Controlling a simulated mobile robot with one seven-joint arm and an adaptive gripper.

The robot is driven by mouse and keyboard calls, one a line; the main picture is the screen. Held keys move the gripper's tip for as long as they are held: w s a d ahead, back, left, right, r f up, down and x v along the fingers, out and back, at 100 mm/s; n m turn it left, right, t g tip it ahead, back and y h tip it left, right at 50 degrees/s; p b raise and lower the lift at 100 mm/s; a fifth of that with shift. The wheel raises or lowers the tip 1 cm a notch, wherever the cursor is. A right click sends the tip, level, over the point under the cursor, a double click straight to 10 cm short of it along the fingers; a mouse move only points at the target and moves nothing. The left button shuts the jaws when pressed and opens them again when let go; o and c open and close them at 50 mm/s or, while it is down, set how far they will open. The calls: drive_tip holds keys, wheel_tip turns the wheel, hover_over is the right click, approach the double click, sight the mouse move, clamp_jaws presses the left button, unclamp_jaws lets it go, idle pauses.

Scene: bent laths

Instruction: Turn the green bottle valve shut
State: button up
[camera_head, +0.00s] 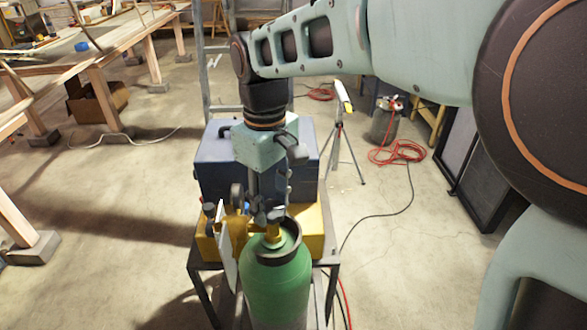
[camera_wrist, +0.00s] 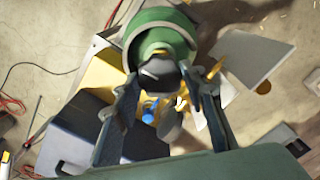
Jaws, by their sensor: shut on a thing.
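The green bottle (camera_head: 275,285) stands upright at the front of a metal cart, with a dark collar around its neck. Its top also shows in the wrist view (camera_wrist: 150,25). The valve (camera_head: 273,233) is brass-coloured at the neck. My gripper (camera_head: 266,214) points down over the valve from above. In the wrist view its two fingers (camera_wrist: 165,85) reach to either side of the dark valve knob (camera_wrist: 160,75) and are shut on it. The exact finger contact is partly hidden by the fingers and in shadow.
A blue box (camera_head: 210,165) and a yellow case (camera_head: 315,230) sit behind the bottle on the cart (camera_head: 333,275). Gauges and a pale plate (camera_head: 226,255) are close on the left. A hose (camera_head: 375,225) runs along the floor at right.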

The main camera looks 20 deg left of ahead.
sight(271, 208)
drive_tip(key=shift+m, duration=0.6)
drive_tip(key=o, duration=1.2)
drive_tip(key=shift+c, duration=0.2)
wheel_tip(271, 208, up, 12)
